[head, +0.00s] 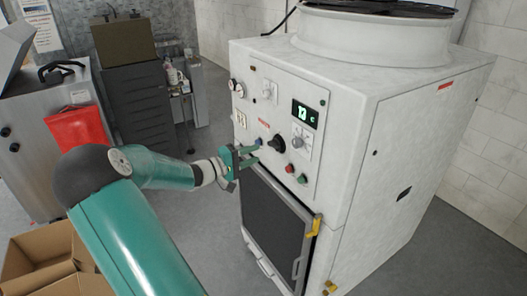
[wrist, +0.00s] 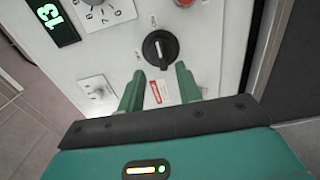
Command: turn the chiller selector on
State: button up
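The chiller selector, a black rotary knob (head: 279,142) with a pale pointer mark, sits on the white front panel of the chiller (head: 345,95). It also shows in the wrist view (wrist: 160,47), just beyond my fingertips, with small markings around its plate. Its set position is too small to read for sure. My gripper (head: 255,153) is in front of the panel, left of the knob. In the wrist view my gripper (wrist: 160,72) has its two green fingers apart with nothing between them. The knob appears ahead of the gap, and I see no contact.
A green display (head: 304,114) reads 13, with a grey dial (head: 298,142) below it. A red button (head: 290,168) and a green button (head: 303,179) sit below the selector. A dark grille (head: 271,219) lies underneath. A cardboard box (head: 40,260) stands at lower left.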

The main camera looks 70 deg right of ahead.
jog(key=v, duration=0.7)
dwell(0.4)
jog(key=w+a+n+t+y, duration=0.1)
jog(key=w+a+t+y, duration=0.2)
jog(key=a, duration=0.6)
jog(key=w+a+n+t+y, duration=0.15)
jog(key=a+t, duration=0.25)
jog(key=a, duration=0.5)
jog(key=w+a+t+y, duration=0.3)
jog(key=a+y, duration=0.1)
jog(key=a, duration=0.5)
jog(key=s+a+r+n+t+y, duration=0.1)
jog(key=a+r+n+t+y, duration=0.1)
jog(key=a, duration=1)
jog(key=s+a+r+n+t+y, duration=0.1)
jog(key=a+r+n+t+y, duration=0.2)
jog(key=a, duration=0.9)
notch_tip(320, 180, up, 3)
jog(key=shift+a+f+n+t, duration=0.1)
jog(key=shift+a+n+t, duration=0.35)
jog(key=shift+t, duration=0.75)
